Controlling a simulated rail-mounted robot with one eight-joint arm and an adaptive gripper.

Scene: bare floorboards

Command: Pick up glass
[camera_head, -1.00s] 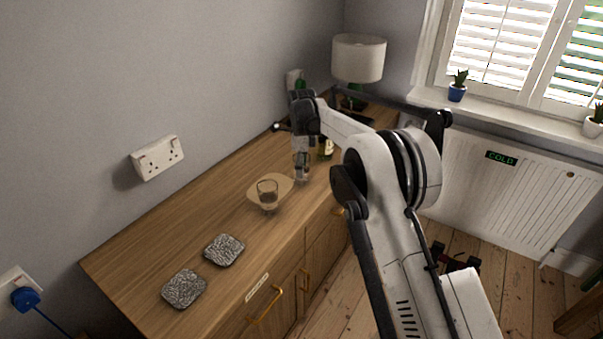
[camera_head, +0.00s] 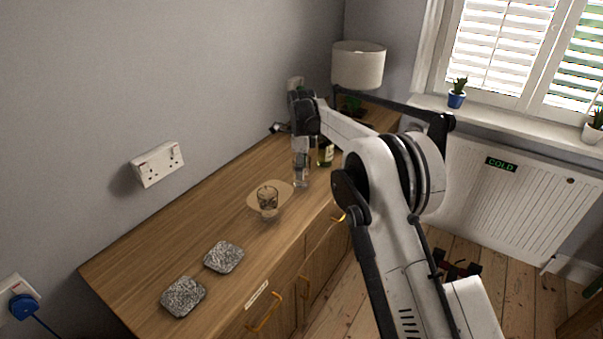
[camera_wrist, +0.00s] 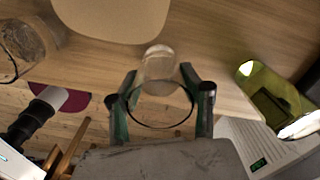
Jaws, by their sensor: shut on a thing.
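My gripper (camera_wrist: 160,97) is shut on a clear glass (camera_wrist: 160,66), with one finger on each side of it and the round rim facing the wrist camera. In the head view the held glass (camera_head: 301,180) shows below my gripper (camera_head: 301,160), above the wooden cabinet top. I cannot tell whether its base touches the wood. A second clear glass (camera_head: 268,203) stands by the front edge of a pale round-cornered board (camera_head: 283,186). In the wrist view the second glass (camera_wrist: 28,50) is at the left and the board (camera_wrist: 110,12) at the top.
A green bottle (camera_head: 326,154) stands close to the right of the held glass. Two grey patterned coasters (camera_head: 224,257) lie at the cabinet's near end. A white-shaded lamp (camera_head: 358,66) stands at the far end.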

